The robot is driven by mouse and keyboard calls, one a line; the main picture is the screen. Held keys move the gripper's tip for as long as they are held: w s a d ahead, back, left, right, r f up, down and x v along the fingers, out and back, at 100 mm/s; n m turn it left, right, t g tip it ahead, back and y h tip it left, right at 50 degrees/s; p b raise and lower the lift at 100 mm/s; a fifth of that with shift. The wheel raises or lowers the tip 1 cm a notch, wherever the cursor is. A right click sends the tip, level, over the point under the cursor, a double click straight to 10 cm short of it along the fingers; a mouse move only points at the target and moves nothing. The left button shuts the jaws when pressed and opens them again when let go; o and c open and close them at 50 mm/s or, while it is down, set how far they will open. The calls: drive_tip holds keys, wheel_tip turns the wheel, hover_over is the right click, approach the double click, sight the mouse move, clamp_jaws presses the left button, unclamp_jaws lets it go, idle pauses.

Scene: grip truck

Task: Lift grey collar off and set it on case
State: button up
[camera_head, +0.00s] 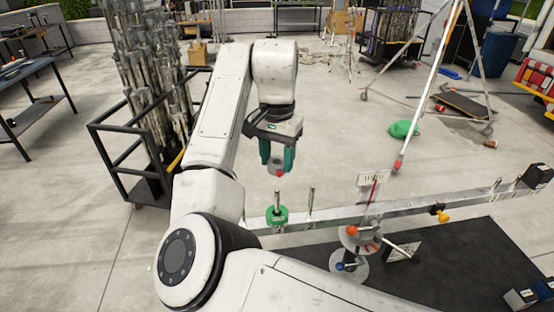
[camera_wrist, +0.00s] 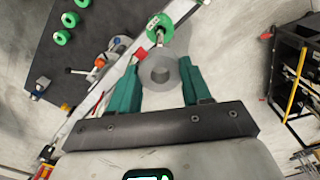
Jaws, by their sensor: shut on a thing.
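My gripper (camera_head: 277,162) has teal fingers and is shut on the grey collar (camera_wrist: 160,69). The collar is a thick ring with a round hole, and a red knob (camera_wrist: 141,53) shows at its side. In the head view the fingers partly hide the collar (camera_head: 275,166). It appears held above the long metal beam (camera_head: 335,214), near two upright pegs. A green collar (camera_head: 277,217) sits around the left peg, below my gripper in the picture; it also shows in the wrist view (camera_wrist: 160,30). I cannot tell which object is the case.
A stand with orange and blue knobs (camera_head: 361,238) rises at the beam's middle. A dark flat surface (camera_head: 450,270) lies at the lower right; green rings (camera_wrist: 62,37) rest on it. A black rack of poles (camera_head: 150,150) stands left. Open floor lies behind the beam.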

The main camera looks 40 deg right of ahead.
wheel_tip(320, 180, up, 8)
drive_tip(key=shift+r, duration=0.2)
idle(1.1)
idle(0.3)
